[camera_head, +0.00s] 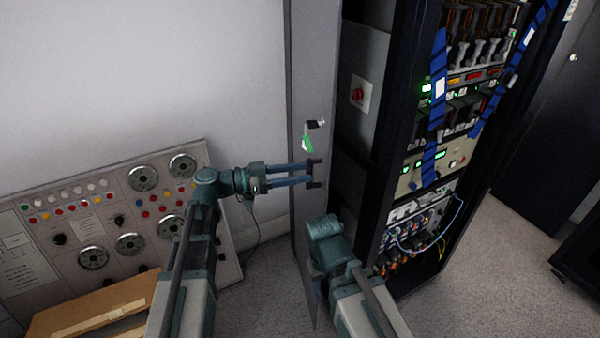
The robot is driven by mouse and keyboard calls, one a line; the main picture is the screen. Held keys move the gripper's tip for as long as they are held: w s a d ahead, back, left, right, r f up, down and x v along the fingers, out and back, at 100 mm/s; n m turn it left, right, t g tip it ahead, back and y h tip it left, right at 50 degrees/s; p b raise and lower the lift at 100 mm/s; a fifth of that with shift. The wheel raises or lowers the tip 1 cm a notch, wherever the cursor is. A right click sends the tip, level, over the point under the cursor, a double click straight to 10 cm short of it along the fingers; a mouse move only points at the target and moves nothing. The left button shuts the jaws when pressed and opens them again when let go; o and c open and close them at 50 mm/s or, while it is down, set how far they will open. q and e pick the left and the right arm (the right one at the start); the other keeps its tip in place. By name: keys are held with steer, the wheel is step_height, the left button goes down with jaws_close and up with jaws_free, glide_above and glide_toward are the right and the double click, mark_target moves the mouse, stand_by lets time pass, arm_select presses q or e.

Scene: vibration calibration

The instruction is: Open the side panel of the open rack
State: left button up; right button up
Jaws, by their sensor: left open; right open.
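The open rack (397,95) is a tall dark cabinet with lit equipment in its front, right of centre. A tall grey side panel (312,60) stands along its left side. A small black and green fitting (309,137) is on the panel, probably its latch or handle. My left gripper (314,173) reaches in from the left, open and empty, with its fingers just below the fitting. I cannot tell whether they touch the panel. My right gripper (318,286) is low beside the panel's bottom and mostly hidden behind my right wrist; it holds nothing that I can see.
A control console (110,222) with dials and buttons stands at the left wall. A cardboard box (92,312) lies in front of it. A red switch (358,94) is on the rack's left side. Bare carpet (480,275) lies right of the rack, before another dark cabinet (545,140).

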arm_select(q)
steer(key=shift+w+d, duration=0.1)
steer(key=shift+d, duration=0.2)
steer(key=shift+c, duration=0.4)
jaws_close()
stand_by(0.9)
